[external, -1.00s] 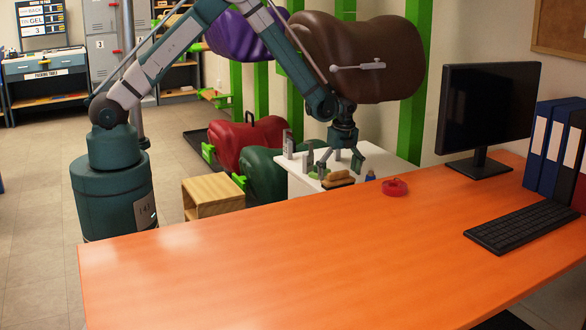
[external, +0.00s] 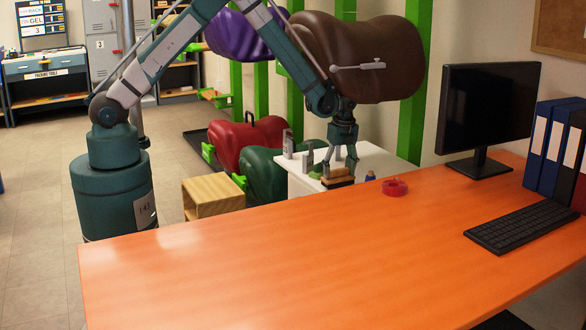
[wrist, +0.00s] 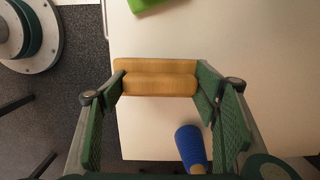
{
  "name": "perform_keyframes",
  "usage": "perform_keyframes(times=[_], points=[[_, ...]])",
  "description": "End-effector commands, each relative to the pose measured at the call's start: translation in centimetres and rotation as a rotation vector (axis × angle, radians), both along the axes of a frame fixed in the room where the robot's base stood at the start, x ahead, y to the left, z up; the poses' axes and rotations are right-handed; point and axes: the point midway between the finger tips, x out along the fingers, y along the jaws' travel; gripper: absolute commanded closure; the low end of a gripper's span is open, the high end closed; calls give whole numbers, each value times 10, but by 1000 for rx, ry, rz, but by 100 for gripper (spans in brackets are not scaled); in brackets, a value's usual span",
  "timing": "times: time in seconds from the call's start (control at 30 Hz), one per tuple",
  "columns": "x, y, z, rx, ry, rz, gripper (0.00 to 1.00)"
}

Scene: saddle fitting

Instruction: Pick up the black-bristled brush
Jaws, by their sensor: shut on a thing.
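The brush (external: 338,178) has a wooden back and dark bristles below, and it sits at the white table's surface in the external view. In the wrist view its wooden back (wrist: 155,78) lies crosswise between my fingers; the bristles are hidden there. My gripper (external: 340,170) points down over the brush, with its fingers at the two ends of the wood. In the wrist view my gripper (wrist: 160,82) is shut on the brush, a finger pad against each end. I cannot tell any gap between brush and table.
The white table (external: 375,157) also holds a blue-topped item (wrist: 190,145) close to my gripper and a green item (wrist: 145,4). Upright grey items (external: 289,143) stand at its left. The orange desk (external: 330,250) with a red tape roll (external: 394,187) is in front. A brown saddle form (external: 365,57) hangs behind my wrist.

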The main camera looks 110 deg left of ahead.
Motion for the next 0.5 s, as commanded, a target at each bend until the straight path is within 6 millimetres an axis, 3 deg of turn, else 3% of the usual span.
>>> perform_keyframes(times=[0.5], points=[[0,1,74,1,-1,0,58]])
